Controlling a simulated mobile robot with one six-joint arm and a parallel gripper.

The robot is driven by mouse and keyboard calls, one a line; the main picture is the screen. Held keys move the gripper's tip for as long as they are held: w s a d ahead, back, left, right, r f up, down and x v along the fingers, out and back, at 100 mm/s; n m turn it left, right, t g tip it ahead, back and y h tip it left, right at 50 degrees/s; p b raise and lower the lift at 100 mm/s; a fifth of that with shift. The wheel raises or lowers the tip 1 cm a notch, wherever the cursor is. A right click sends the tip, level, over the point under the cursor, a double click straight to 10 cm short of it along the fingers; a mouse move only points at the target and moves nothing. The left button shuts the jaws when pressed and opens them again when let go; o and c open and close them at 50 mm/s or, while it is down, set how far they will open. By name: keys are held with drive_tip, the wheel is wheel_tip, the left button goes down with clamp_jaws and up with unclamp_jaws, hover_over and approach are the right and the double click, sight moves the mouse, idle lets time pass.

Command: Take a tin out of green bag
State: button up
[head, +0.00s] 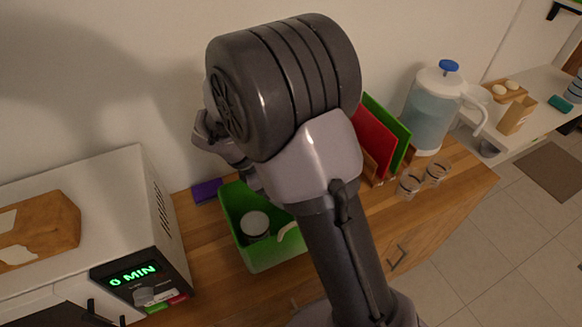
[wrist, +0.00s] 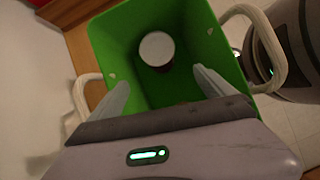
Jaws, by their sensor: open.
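The green bag (head: 277,255) is an open-topped box-like bag with white handles, standing on the wooden counter beside the microwave. A tin (head: 255,224) with a pale round top stands inside it. In the wrist view the tin (wrist: 157,50) is near the far wall of the green bag (wrist: 110,40), its dark side partly visible. My gripper (wrist: 162,88) is open and empty, its two pale fingers apart over the near part of the bag's opening. The tin lies beyond the fingertips, not between them. In the head view my arm hides the gripper's fingers and part of the bag.
A microwave (head: 140,230) with a brown paper package (head: 38,228) on top stands at left. A purple item (head: 206,191) lies behind the bag. Red and green boards (head: 374,140), a water jug (head: 432,108) and two small glasses (head: 409,184) stand at right.

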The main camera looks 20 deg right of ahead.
drive_tip(key=b+x, duration=0.5)
drive_tip(key=x, duration=0.7)
drive_tip(key=b+x, duration=0.3)
drive_tip(key=x, duration=0.2)
drive_tip(key=shift+f, duration=0.2)
drive_tip(key=shift+r, duration=0.1)
drive_tip(key=shift+a, duration=0.1)
drive_tip(key=shift+c, duration=1.1)
drive_tip(key=c, duration=1.8)
